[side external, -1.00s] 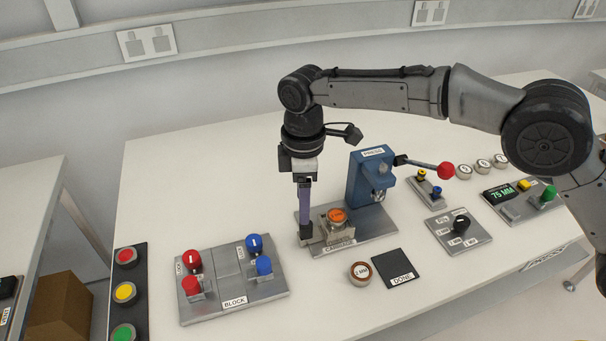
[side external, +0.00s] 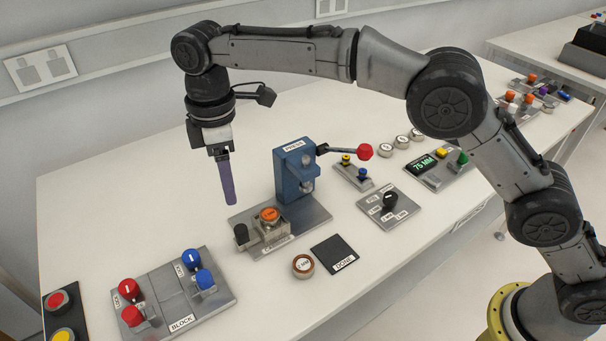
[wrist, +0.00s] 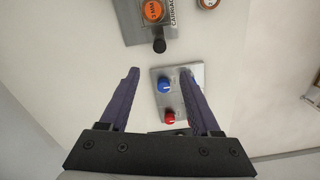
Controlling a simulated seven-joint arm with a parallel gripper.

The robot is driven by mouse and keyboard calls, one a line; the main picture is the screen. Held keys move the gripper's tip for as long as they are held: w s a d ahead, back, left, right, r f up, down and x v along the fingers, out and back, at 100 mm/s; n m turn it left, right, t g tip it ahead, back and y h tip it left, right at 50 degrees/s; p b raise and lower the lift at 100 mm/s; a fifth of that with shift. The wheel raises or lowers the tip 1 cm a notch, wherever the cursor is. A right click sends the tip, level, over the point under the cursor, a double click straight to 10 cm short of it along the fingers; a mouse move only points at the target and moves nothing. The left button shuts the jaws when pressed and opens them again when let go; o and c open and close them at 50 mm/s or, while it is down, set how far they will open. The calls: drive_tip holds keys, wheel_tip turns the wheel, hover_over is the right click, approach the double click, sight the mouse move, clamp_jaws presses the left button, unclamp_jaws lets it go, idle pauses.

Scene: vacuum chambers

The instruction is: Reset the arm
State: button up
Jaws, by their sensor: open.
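My gripper (side external: 229,203) hangs above the white table, raised and apart from everything, left of the blue press (side external: 293,172). In the wrist view its two purple fingers (wrist: 165,72) are spread wide with nothing between them. Seen past the fingers, far below, is the block plate with blue (wrist: 165,86) and red (wrist: 169,118) knobs. The carriage (side external: 270,231), with an orange-topped disc on it and a black knob (side external: 241,234) at its left, sits on the press's base plate; the gripper is above and left of it.
The block plate (side external: 165,290) with red and blue knobs is at front left. A brown-rimmed disc (side external: 303,265) lies beside the black DONE pad (side external: 334,254). The press lever's red ball (side external: 365,151) sticks out right. A dial plate (side external: 389,206) and a display panel (side external: 424,168) stand further right.

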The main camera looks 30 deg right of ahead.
drive_tip(key=d+r+m+t+y, duration=0.1)
drive_tip(key=d+r+m+t, duration=0.1)
drive_tip(key=d+r, duration=1)
drive_tip(key=s+d+r+m+t, duration=0.1)
drive_tip(key=s+d+r+m, duration=0.2)
drive_tip(key=s+d+r, duration=0.55)
drive_tip(key=s+d+f+m+t, duration=0.1)
drive_tip(key=s+d+f+m, duration=0.15)
drive_tip(key=s+d, duration=0.4)
drive_tip(key=s+d+f+m+t, duration=0.1)
drive_tip(key=s+d+f+m, duration=0.15)
drive_tip(key=s+d, duration=0.4)
drive_tip(key=s+f+m+h, duration=0.1)
drive_tip(key=s+f+m, duration=0.4)
drive_tip(key=s+f, duration=0.3)
wheel_tip(320, 180, down, 4)
drive_tip(key=shift+s+r+t, duration=0.25)
drive_tip(key=shift+s+t, duration=0.05)
